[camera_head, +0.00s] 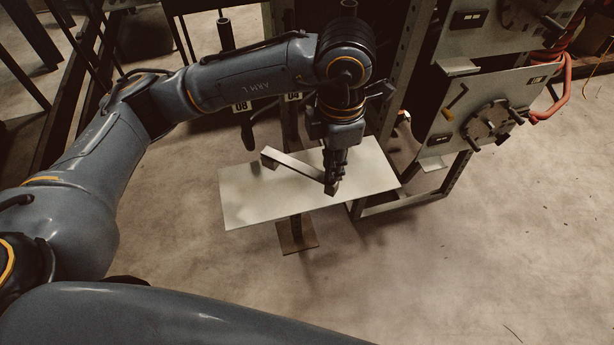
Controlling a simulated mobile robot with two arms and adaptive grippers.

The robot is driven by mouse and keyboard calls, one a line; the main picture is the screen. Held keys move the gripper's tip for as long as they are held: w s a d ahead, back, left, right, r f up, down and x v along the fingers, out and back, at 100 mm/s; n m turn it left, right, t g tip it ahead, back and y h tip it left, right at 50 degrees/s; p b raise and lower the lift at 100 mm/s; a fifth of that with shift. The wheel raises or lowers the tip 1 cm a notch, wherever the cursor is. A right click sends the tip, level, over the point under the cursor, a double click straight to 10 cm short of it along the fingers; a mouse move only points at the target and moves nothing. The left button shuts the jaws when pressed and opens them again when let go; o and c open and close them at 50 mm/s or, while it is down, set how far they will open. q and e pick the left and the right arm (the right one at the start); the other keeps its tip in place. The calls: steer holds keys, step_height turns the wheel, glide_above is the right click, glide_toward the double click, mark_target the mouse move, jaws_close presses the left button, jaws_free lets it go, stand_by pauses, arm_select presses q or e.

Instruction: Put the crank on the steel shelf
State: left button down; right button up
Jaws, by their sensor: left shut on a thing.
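The crank (295,168) is a pale metal bar with a short block at its left end. The steel shelf (250,203) is a flat, light plate on a stand near the middle of the head view. My left gripper (333,184) points down over the right half of the shelf, shut on the right end of the crank. The crank lies slantwise over the plate; whether it touches the plate I cannot tell. The fingers hide part of its right end. My right gripper is not in view.
A metal rack with a grey panel (465,120), a round flange (488,124) and red hoses (560,90) stands to the right of the shelf. Dark tools hang behind the shelf near number tags. The concrete floor (480,270) in front and right is clear.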

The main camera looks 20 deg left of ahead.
arm_select(q)
steer(key=d+r+n, duration=0.1)
steer(key=d+n, duration=0.3)
steer(key=n, duration=0.5)
steer(key=shift+w+a+f+p, duration=0.6)
steer(key=shift+w+a+f, duration=1.05)
steer(key=shift+f, duration=0.5)
steer(key=shift+w+a+f+p, duration=0.55)
steer(key=shift+w+a+f, duration=0.85)
steer(key=shift+a+f, duration=0.6)
steer(key=shift+w+a+f+p, duration=0.6)
steer(key=shift+w+a+f, duration=0.95)
steer(key=shift+f, duration=0.7)
steer(key=c, duration=1.2)
jaws_free()
steer(key=shift+s, duration=0.1)
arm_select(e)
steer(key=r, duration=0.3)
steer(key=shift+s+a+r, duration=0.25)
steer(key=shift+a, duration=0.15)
